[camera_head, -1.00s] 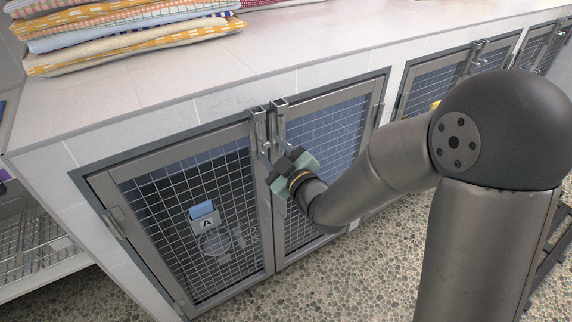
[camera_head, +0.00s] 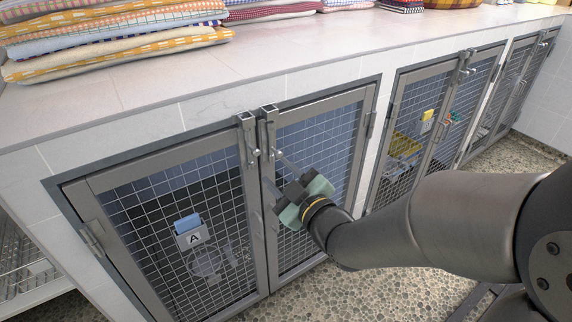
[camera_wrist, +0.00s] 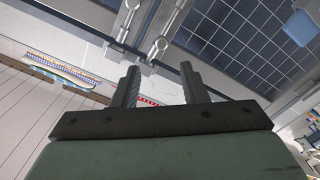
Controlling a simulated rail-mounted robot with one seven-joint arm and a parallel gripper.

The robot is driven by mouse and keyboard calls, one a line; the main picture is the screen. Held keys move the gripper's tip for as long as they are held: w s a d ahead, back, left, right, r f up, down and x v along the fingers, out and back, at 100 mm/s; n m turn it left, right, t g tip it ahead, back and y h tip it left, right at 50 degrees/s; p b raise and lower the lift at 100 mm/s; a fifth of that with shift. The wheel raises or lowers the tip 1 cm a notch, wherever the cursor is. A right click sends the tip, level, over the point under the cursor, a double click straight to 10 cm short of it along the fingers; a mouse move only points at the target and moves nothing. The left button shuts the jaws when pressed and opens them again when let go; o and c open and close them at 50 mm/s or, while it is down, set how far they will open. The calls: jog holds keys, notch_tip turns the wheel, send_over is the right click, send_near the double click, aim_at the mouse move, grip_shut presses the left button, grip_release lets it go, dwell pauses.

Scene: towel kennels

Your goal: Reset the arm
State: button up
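My gripper (camera_head: 274,170) is in front of the right door of the near kennel (camera_head: 160,192), just below and right of the door latches (camera_head: 257,140). The wrist view shows its two dark fingers (camera_wrist: 160,78) apart with nothing between them. The near kennel's two mesh doors look shut. I cannot tell from these views whether a fingertip touches the door. The latches also show beyond the fingers in the wrist view (camera_wrist: 158,48).
Folded towels (camera_head: 110,40) are stacked on the pale counter (camera_head: 290,58) above. An "A" tag (camera_head: 193,238) with a blue item hangs on the left door. More kennels (camera_head: 415,130) stand to the right. The pebbled floor (camera_head: 350,292) in front is partly bare.

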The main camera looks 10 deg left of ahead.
jog(key=s+d+r+m+g+h+p, duration=0.1)
jog(key=d+r+m+g+h+p, duration=0.1)
jog(key=d+m+h+p, duration=0.4)
jog(key=s+d+r+m+g+h+p, duration=0.1)
jog(key=d+r+m+g+h+p, duration=0.2)
jog(key=d+p, duration=0.55)
jog(key=s+d+r+m+g+h+p, duration=0.1)
jog(key=s+d+r+m+g+p, duration=0.2)
jog(key=s, duration=0.5)
jog(key=s+d+r+m+g+h+p, duration=0.2)
jog(key=s+d+r+m+g+p, duration=0.1)
jog(key=s+d, duration=0.3)
jog(key=s+g+p, duration=0.1)
jog(key=s, duration=0.1)
jog(key=shift+s+r+g, duration=0.3)
jog(key=shift+r+g, duration=0.05)
jog(key=shift+g, duration=0.05)
